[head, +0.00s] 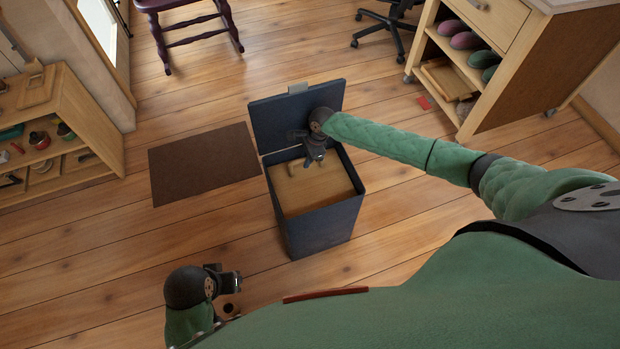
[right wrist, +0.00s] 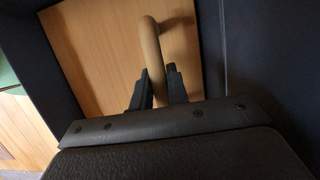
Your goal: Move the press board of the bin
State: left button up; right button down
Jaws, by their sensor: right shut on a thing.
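The dark blue bin (head: 318,232) stands on the floor in the middle of the head view. Its lid (head: 285,118) is open and upright at the back. The wooden press board (head: 318,190) lies inside the bin, below the rim; it also shows in the right wrist view (right wrist: 95,50). My right gripper (head: 315,158) reaches down into the bin and is shut on the board's curved wooden handle (right wrist: 151,50). The fingers hide part of the handle. My left gripper (head: 233,281) is low at the front left, away from the bin; its jaw opening is unclear.
A brown mat (head: 203,163) lies left of the bin. A wooden shelf (head: 65,120) with small items stands at the left. A wheeled cabinet (head: 495,60) with slippers stands at the back right. A purple chair (head: 195,30) is at the back.

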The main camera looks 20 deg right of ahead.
aim_at(308, 170)
jog(key=shift+s+f, duration=0.1)
jog(key=shift+f, duration=2.3)
jog(key=shift+f+b, duration=0.65)
jog(key=shift+f, duration=1.7)
jog(key=c, duration=1.3)
grip_release()
jog(key=shift+r, duration=0.1)
